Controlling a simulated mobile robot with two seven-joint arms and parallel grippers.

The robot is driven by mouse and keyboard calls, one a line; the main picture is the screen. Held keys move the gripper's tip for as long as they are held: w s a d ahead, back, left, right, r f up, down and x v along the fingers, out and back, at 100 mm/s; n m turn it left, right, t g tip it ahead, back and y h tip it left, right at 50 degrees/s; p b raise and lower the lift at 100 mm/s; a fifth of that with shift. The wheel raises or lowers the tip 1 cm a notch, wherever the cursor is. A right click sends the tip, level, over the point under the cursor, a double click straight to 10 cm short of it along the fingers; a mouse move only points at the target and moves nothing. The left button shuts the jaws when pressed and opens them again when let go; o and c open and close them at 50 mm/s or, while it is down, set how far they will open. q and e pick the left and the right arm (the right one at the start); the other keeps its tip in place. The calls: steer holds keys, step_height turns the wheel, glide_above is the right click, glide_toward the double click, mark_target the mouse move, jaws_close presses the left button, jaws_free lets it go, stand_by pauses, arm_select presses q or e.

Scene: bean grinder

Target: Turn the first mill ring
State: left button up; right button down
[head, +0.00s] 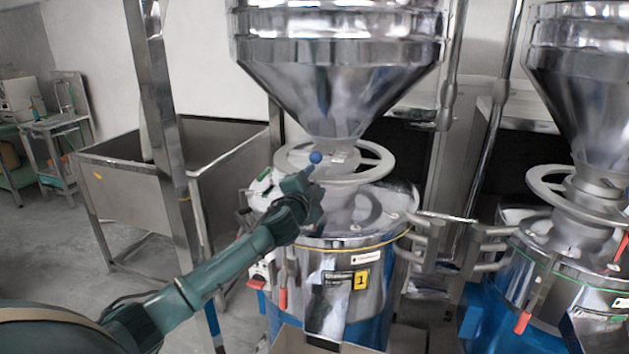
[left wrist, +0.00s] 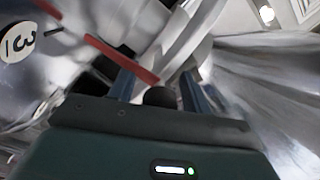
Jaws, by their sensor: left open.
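The first mill (head: 385,255), marked with a yellow "1" label, stands in the middle of the head view. Its silver ring (head: 377,172) lies level around the neck under the steel funnel. In the left wrist view the open fingers (left wrist: 158,90) stand on either side of the dark ball knob (left wrist: 160,97), with a gap visible. Whether they touch it I cannot tell. My right gripper is not in view.
A second mill with its own ring (head: 548,190) stands at the right. Red-handled clamps (head: 283,300) stick out from the first mill's side. A steel bin (head: 130,185) and frame post (head: 165,110) stand at the left.

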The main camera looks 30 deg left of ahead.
arm_select(q)
steer(key=shift+w, duration=0.3)
jaws_close()
stand_by(0.5)
